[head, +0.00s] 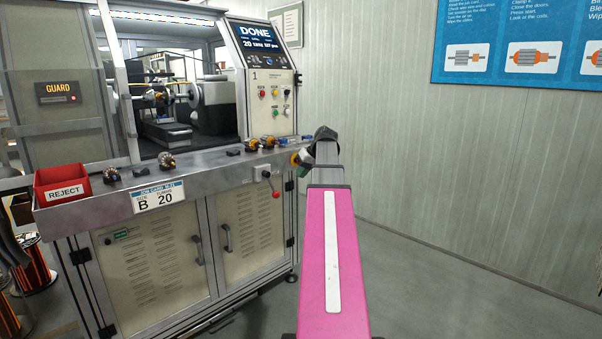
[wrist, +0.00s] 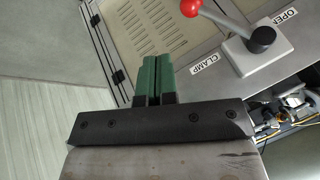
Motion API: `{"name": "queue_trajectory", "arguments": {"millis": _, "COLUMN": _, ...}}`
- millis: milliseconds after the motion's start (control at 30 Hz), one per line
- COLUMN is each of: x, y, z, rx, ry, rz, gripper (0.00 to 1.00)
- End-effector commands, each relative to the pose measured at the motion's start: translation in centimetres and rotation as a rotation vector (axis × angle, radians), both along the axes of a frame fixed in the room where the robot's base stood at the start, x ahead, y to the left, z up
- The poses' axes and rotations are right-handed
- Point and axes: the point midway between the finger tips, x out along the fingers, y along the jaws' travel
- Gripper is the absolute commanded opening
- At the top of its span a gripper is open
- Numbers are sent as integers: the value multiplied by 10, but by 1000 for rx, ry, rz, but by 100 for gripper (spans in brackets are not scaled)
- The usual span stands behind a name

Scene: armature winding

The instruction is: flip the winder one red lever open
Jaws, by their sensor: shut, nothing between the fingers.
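The winder one red lever (head: 276,193) is on the front of the winding machine, below the shelf. It has a red ball knob on a short metal arm, which hangs down and slightly right in the head view. In the wrist view the red knob (wrist: 190,8) is at the top edge, and the arm runs to a dark hub on a plate (wrist: 262,50) marked CLAMP and OPEN. My gripper (wrist: 150,62) has green fingers closed together with nothing between them. It is apart from the lever, to its right in the head view (head: 304,157).
The shelf above the lever holds wound armatures (head: 167,160) and a red REJECT bin (head: 63,184). The cabinet doors (head: 236,237) below have protruding handles. The machine's screen (head: 262,43) reads DONE. The floor (head: 430,235) to the right is clear, up to the wall.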

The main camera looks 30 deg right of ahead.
Motion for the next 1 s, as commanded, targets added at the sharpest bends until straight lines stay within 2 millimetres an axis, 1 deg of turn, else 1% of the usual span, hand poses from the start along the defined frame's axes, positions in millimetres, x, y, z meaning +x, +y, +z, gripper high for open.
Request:
{"name": "queue_trajectory", "arguments": {"millis": 33, "x": 4, "y": 4, "z": -9, "rx": 0, "ry": 1, "rz": 0, "gripper": 0}}
{"name": "queue_trajectory", "arguments": {"millis": 100, "x": 9, "y": 9, "z": -21, "rx": 1, "ry": 2, "rz": 0, "gripper": 0}}
{"name": "queue_trajectory", "arguments": {"millis": 367, "x": 29, "y": 26, "z": -59, "rx": 0, "ry": 2, "rz": 1, "gripper": 0}}
{"name": "queue_trajectory", "arguments": {"millis": 433, "x": 29, "y": 38, "z": -61, "rx": 0, "ry": 1, "rz": 1, "gripper": 0}}
{"name": "queue_trajectory", "arguments": {"millis": 600, "x": 32, "y": 54, "z": -68, "rx": -1, "ry": 1, "rz": 0, "gripper": 0}}
{"name": "queue_trajectory", "arguments": {"millis": 733, "x": 34, "y": 60, "z": -70, "rx": -1, "ry": 0, "rz": 0, "gripper": 0}}
{"name": "queue_trajectory", "arguments": {"millis": 1000, "x": 34, "y": 61, "z": -70, "rx": -1, "ry": 0, "rz": 0, "gripper": 0}}
